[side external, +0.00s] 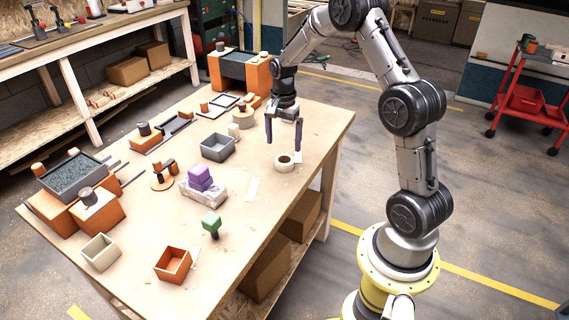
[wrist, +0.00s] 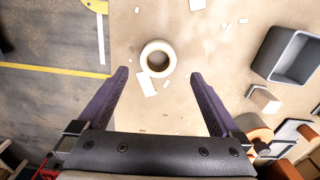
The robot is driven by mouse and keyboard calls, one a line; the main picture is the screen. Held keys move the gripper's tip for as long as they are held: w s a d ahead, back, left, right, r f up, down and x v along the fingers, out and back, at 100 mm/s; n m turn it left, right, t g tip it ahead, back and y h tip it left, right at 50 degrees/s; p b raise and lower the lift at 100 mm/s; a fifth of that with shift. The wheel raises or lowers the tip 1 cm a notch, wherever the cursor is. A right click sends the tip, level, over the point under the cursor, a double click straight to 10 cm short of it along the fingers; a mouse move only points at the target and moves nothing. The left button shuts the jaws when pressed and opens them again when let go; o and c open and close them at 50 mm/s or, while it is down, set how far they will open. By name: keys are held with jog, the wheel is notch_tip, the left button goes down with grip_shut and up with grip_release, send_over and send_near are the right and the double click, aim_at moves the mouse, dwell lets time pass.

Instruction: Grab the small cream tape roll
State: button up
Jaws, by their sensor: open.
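The small cream tape roll (side external: 284,163) lies flat on the wooden table near its right edge. In the wrist view the roll (wrist: 147,58) shows as a ring with an open centre, ahead of the fingertips and roughly between them. My gripper (side external: 284,147) points down above the table, close to the roll. In the wrist view my gripper (wrist: 159,73) has its two purple fingers wide apart with nothing between them. The roll is not touched by either finger as far as I can see.
A grey open box (side external: 218,148) stands left of the roll; it also shows in the wrist view (wrist: 288,57). A larger tan roll (side external: 243,119) sits behind. A white strip (side external: 253,189) and paper scraps lie nearby. The table edge is close on the right.

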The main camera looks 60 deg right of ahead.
aim_at(284, 158)
notch_tip(284, 158, down, 7)
jog(key=shift+s+f, duration=0.15)
jog(key=shift+f, duration=0.05)
dwell(0.3)
jog(key=c, duration=1.4)
jog(key=shift+c, duration=0.2)
jog(key=shift+r, duration=0.2)
